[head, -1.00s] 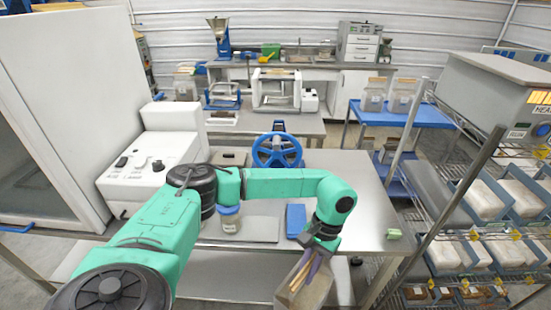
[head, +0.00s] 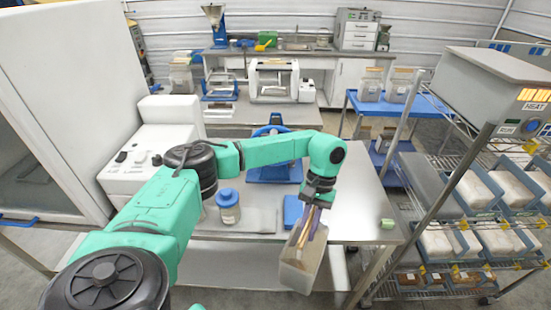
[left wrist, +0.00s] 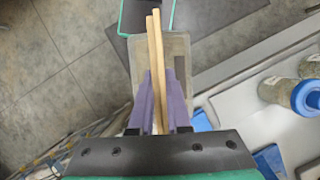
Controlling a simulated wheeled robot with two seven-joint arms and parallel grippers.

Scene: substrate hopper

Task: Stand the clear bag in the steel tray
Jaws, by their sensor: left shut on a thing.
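My left gripper (head: 314,205) is shut on the wooden bars at the top of a clear bag (head: 301,267). The bag hangs tilted below the gripper, just off the front edge of the steel bench. In the left wrist view the purple fingers (left wrist: 160,95) close on the two wooden bars (left wrist: 155,50), and the clear bag (left wrist: 178,55) shows behind them. A flat grey sheet or shallow tray (head: 262,219) lies on the bench left of the bag; I cannot tell whether it is the steel tray. My right gripper is out of view.
On the bench (head: 355,190) stand a blue-lidded jar (head: 228,207), a blue pad (head: 293,211), a green block (head: 387,223) and a blue wheel device, partly hidden by my arm. A wire rack (head: 455,200) stands at right.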

